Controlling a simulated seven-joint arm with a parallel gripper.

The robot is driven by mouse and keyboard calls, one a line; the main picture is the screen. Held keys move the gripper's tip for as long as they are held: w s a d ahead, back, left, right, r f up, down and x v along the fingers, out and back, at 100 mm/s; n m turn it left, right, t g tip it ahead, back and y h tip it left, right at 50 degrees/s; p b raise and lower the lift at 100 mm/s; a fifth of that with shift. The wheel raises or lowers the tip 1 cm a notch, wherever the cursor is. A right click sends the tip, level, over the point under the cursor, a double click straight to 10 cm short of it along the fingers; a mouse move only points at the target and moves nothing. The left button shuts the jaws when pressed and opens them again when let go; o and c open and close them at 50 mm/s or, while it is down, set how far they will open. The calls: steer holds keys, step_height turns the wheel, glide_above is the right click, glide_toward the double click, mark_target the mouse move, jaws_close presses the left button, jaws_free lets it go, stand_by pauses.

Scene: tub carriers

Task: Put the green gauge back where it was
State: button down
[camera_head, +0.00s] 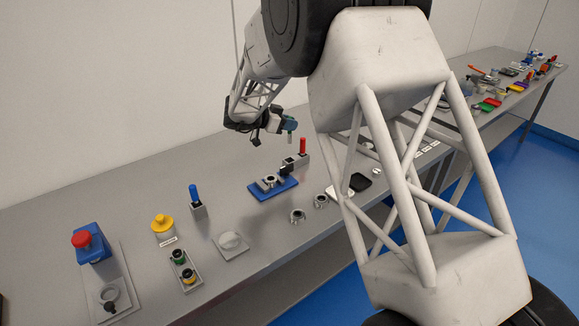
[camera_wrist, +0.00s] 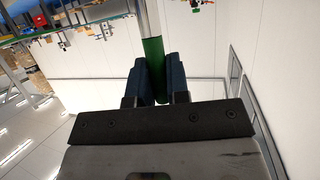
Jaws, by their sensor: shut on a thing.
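The green gauge (camera_wrist: 153,68) is a green cylinder with a pale shaft. In the wrist view my gripper (camera_wrist: 152,75) is shut on its green part, and the shaft points away from the fingers. In the head view my gripper (camera_head: 290,125) is above the far part of the bench, and the gauge's pale shaft (camera_head: 290,138) hangs down, clear of the bench. A red gauge (camera_head: 303,146) stands upright in a grey block, just right of and below my gripper. A blue gauge (camera_head: 193,191) stands in another grey block (camera_head: 198,210) to the left.
A blue fixture (camera_head: 262,193) with metal parts lies in front of the red gauge. Metal rings (camera_head: 297,215), a yellow knob (camera_head: 163,224), a grey tray (camera_head: 196,277) and a red-topped blue box (camera_head: 95,255) stand on the grey bench (camera_head: 130,205). My arm hides part of the bench.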

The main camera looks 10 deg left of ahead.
mark_target(290, 139)
steer(key=shift+f, duration=3.1)
steer(key=shift+f, duration=1.9)
steer(key=shift+f, duration=0.15)
steer(key=c, duration=1.1)
jaws_free()
steer(key=v, duration=1.2)
